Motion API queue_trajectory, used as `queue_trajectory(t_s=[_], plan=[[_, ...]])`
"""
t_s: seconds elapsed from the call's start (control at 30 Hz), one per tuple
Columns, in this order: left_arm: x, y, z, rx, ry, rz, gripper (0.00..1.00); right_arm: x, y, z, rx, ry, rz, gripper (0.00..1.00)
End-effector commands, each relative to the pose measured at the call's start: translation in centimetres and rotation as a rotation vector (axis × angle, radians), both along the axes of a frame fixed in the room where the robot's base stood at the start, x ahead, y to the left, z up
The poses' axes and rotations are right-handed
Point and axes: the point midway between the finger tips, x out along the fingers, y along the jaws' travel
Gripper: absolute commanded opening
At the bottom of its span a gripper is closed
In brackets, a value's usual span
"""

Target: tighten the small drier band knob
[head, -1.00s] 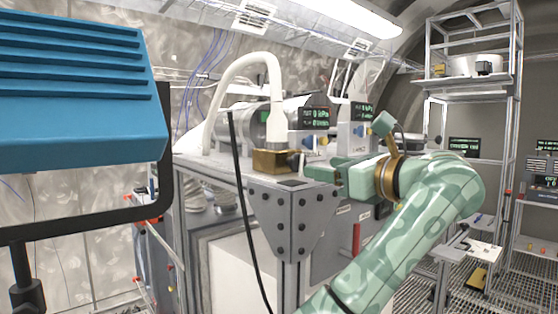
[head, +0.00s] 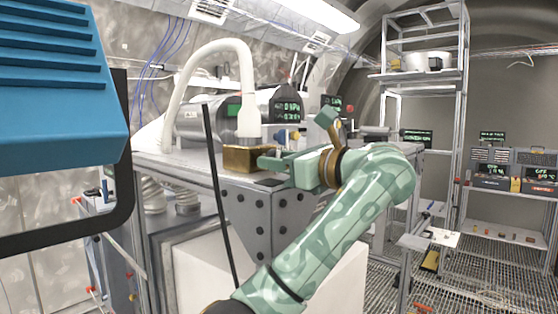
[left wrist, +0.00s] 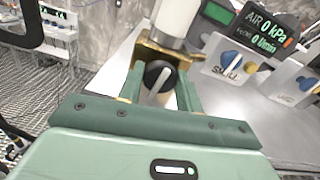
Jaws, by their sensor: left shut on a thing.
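The small drier band knob (left wrist: 160,80) is round and black with a pale bar across it. It sits on the front of a brass band block (left wrist: 158,50) at the foot of a white hose. The brass block also shows in the head view (head: 250,158), at the table's near corner. My left gripper (left wrist: 162,90) has its green fingers on either side of the knob and is shut on it. In the head view my left gripper (head: 270,163) reaches in from the right side of the block and hides the knob. My right gripper is in neither current view.
The white hose (head: 247,90) rises from the brass block and arches left. Other knobbed boxes, one with a blue knob (left wrist: 229,58), and a display (left wrist: 266,32) stand close by. A blue slatted panel (head: 60,90) and its black frame fill the left foreground.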

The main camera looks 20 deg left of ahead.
Motion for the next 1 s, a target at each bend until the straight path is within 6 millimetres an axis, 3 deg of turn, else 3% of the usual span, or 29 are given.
queue_trajectory(t_s=[0.17,0.43,0.77,0.8,0.87,1.0], plan=[[0.1,-0.1,0.0,0.027,0.088,-0.003,0.12,0.0,0.0,0.6,0.0,0.0,0.001,0.64],[0.1,-0.1,0.1,0.147,0.418,-0.003,0.12,0.0,0.1,2.4,0.002,0.0,0.002,0.64],[0.1,0.0,0.0,0.17,0.469,0.001,0.12,0.0,0.4,2.4,0.004,-0.001,0.002,0.64],[0.1,0.0,0.0,0.17,0.469,0.001,0.38,0.0,0.4,2.4,0.006,-0.001,0.002,0.64],[0.1,0.0,0.0,0.17,0.469,0.001,0.55,0.0,0.4,2.4,0.006,-0.001,0.002,0.64],[0.1,0.0,0.0,0.17,0.468,0.0,0.57,0.0,0.4,2.4,0.006,-0.001,0.002,0.64]])
